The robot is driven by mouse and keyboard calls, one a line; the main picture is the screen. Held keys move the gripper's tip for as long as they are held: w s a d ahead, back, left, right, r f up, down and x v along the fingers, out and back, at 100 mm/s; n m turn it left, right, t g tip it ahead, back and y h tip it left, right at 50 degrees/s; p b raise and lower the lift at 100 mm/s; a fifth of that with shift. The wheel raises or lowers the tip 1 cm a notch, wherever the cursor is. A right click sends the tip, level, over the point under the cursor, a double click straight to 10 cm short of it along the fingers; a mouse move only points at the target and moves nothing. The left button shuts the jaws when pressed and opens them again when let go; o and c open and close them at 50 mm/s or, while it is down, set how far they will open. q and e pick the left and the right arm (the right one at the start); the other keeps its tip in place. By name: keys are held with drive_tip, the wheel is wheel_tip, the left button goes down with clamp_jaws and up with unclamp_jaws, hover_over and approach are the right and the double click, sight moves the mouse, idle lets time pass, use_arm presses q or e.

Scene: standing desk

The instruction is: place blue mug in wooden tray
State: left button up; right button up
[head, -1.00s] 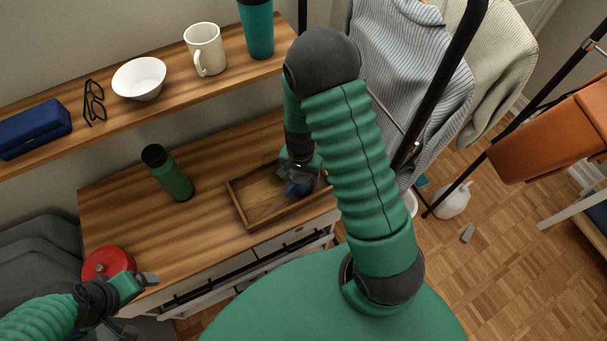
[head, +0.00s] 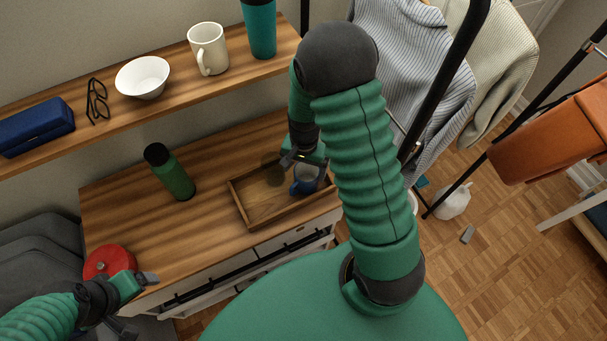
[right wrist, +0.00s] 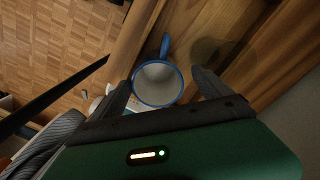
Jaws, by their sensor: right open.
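The blue mug (head: 305,179) stands upright in the right part of the wooden tray (head: 247,219), partly hidden by my right arm in the head view. In the right wrist view the mug (right wrist: 158,84) shows from above, with a blue rim, a pale inside and its handle pointing up in the picture. My right gripper (head: 300,157) is open. In the wrist view its fingers (right wrist: 163,88) are spread on either side of the mug, apart from it. My left gripper (head: 147,280) is at the lower left, beside the red lidded pot; its jaws are too small to read.
A green bottle (head: 170,172) stands on the desk left of the tray. A red pot (head: 108,262) is at the desk's front left. The shelf above holds a white mug (head: 208,48), a bowl (head: 143,77), glasses, a blue case and a teal tumbler. Clothes hang at the right.

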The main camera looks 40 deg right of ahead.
wheel_tip(320, 180, up, 7)
drive_tip(key=d, duration=0.2)
use_arm(q)
drive_tip(key=shift+d+r, duration=0.3)
drive_tip(key=shift+d, duration=0.15)
use_arm(e)
drive_tip(key=s+a+r+n+t, duration=0.1)
drive_tip(key=s+a+r+n, duration=0.1)
drive_tip(key=a+n, duration=0.3)
drive_tip(key=s+a+r+n+t, duration=0.1)
drive_tip(key=s+a+r+n, duration=0.1)
drive_tip(key=a+n, duration=0.4)
drive_tip(key=shift+s+a+r+n+t, duration=0.35)
drive_tip(key=shift+a+r, duration=0.2)
drive_tip(key=shift+a, duration=0.25)
use_arm(q)
drive_tip(key=shift+d, duration=0.3)
use_arm(e)
drive_tip(key=shift+d, duration=0.3)
